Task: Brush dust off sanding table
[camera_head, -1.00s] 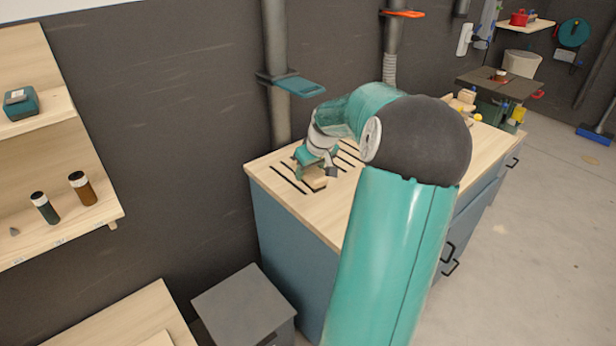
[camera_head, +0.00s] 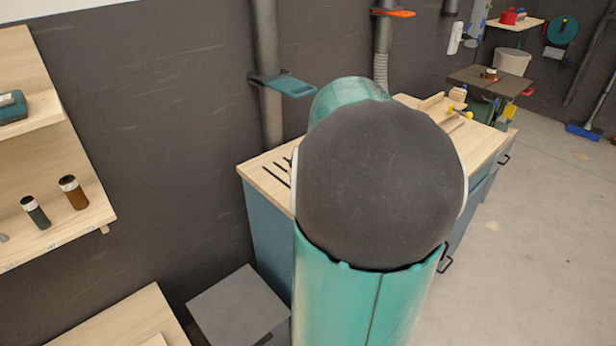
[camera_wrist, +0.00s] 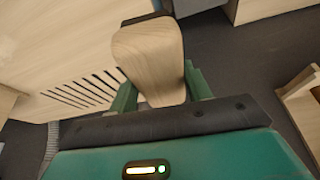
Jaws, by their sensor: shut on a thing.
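My gripper (camera_wrist: 160,92) is shut on a pale wooden brush (camera_wrist: 150,58), whose rounded handle sits between the green fingers in the wrist view. A dark strip shows at the brush's far end; bristles cannot be made out. The sanding table (camera_head: 262,177) has a light wooden top with dark slots, on a blue-grey cabinet. Its slotted top (camera_wrist: 62,75) also shows at the left of the wrist view, beside the brush. In the head view, my arm's large dark joint hides the gripper, the brush and much of the top. No dust can be made out.
A teal gate handle (camera_head: 290,86) juts from the duct pipe (camera_head: 268,60) behind the table. Wooden pieces (camera_head: 455,97) lie on the worktop's far end. A grey box (camera_head: 238,308) stands in front left. A shelf (camera_head: 70,215) with bottles is at left. Open floor (camera_head: 535,230) lies right.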

